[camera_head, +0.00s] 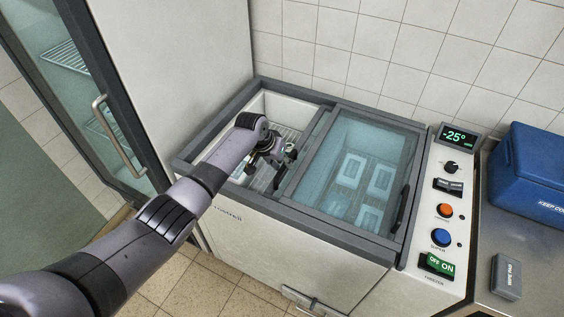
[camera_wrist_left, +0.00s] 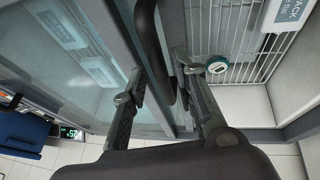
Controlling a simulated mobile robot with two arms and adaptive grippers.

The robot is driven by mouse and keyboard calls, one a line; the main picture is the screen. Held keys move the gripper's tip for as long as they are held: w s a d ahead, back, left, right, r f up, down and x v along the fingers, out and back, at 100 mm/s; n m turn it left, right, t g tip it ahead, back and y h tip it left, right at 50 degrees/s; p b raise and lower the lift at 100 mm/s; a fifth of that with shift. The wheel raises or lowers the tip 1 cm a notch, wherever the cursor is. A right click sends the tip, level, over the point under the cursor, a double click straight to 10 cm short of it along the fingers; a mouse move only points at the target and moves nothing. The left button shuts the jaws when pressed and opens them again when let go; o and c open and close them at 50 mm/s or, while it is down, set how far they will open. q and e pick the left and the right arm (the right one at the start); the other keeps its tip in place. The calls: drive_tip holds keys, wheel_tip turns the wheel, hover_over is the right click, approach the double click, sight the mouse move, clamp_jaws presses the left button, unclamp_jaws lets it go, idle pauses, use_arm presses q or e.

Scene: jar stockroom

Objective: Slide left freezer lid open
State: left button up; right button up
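The chest freezer (camera_head: 300,250) has its left half uncovered, with a wire basket inside. The left lid's grey frame (camera_head: 318,137) lies near the freezer's middle, and its glass appears to overlap the right lid (camera_head: 375,140). My left gripper (camera_head: 280,163) is over the opening beside that frame. In the left wrist view the two fingers (camera_wrist_left: 158,82) are apart, one on each side of a dark lid handle (camera_wrist_left: 150,35). Whether either finger touches the handle is unclear. The right lid's handle (camera_head: 400,208) is at the right. My right gripper is not in view.
A control panel (camera_head: 437,225) showing -25° borders the freezer's right. A glass-door cabinet (camera_head: 115,110) stands at left. A round green-and-white item (camera_wrist_left: 218,64) lies in the basket.

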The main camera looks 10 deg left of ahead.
use_arm(q)
drive_tip(key=shift+o, duration=0.4)
drive_tip(key=shift+a+r, duration=0.1)
drive_tip(key=v, duration=1.1)
drive_tip(key=shift+r, duration=0.4)
drive_tip(key=shift+s+a, duration=0.1)
